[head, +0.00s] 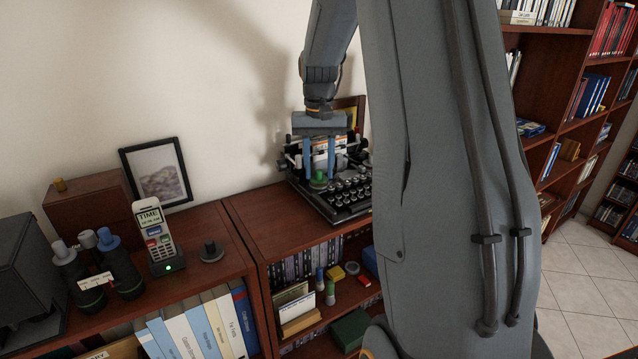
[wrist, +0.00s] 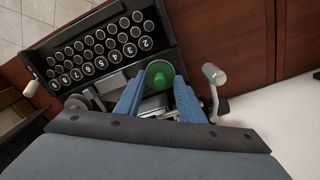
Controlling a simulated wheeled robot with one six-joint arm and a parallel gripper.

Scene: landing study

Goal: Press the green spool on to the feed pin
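My gripper (head: 319,176) hangs over the black typewriter (head: 350,202) on top of the low bookcase. Its two blue fingers point down and are shut on the green spool (head: 319,182), one on each side. In the wrist view the green spool (wrist: 159,74) sits between the fingertips, its round face towards the camera, beside the typewriter's keys (wrist: 105,42). The feed pin is hidden, and I cannot tell whether the spool is around it or above it.
A silver lever (wrist: 214,75) stands close beside the right finger. A picture frame (head: 158,172), a cordless phone (head: 157,235), binoculars (head: 98,265) and a dark knob-like piece (head: 211,251) stand on the left bookcase. The bookcase top (head: 265,218) left of the typewriter is clear.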

